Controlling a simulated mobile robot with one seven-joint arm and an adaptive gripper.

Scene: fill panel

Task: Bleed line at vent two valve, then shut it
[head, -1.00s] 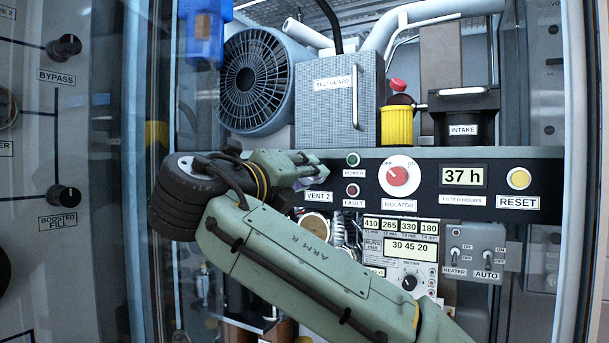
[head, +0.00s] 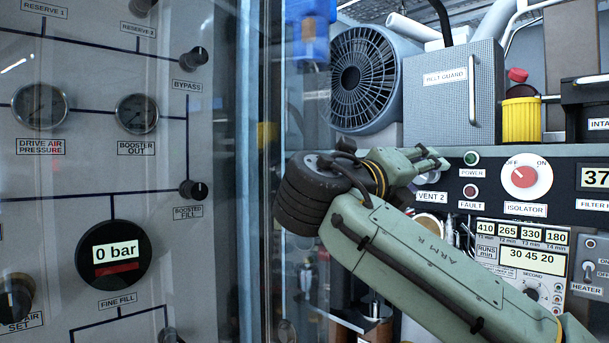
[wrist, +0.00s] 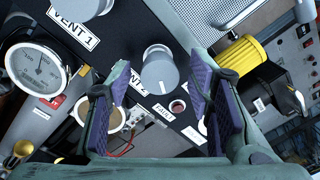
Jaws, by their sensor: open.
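The vent two valve knob (wrist: 160,70) is a round grey-blue knob on the dark panel strip in the wrist view. It shows between the purple pads of my gripper (wrist: 160,74), which is open, one finger on each side. I cannot tell how far the fingertips are from the knob. The VENT 2 label (wrist: 138,88) is partly covered by the left finger.
A second knob (wrist: 86,7) sits beside the VENT 1 label (wrist: 74,24). A gauge (wrist: 38,70) is at the wrist view's left. The isolator (head: 525,176) and yellow cylinder (head: 521,120) lie right of my gripper.

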